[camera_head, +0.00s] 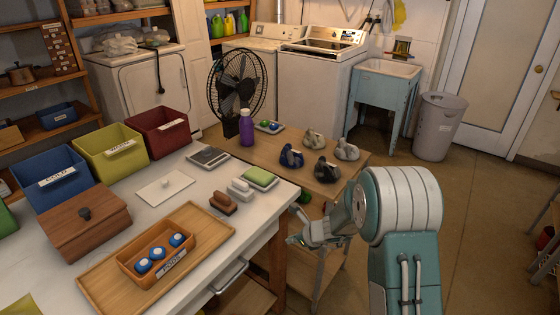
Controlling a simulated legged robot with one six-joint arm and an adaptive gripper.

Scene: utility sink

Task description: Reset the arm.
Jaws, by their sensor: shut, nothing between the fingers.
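My gripper (300,240) hangs low off the right corner of the white worktable (150,203), in front of the wooden side table (270,150). It is shut and empty, with its fingers pointing left. Behind it are the white and teal links of my own arm at the lower right, which hide part of the floor. A green object (305,196) shows just above the gripper, partly hidden. I cannot tell what it is.
On the worktable stand a tray (95,287) with a box of blue pods, brushes (222,203), a lidded wooden box (84,230) and coloured bins. A purple bottle (246,128) and several dark and grey items stand on the side table. The sink (385,85) is behind; floor at right is open.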

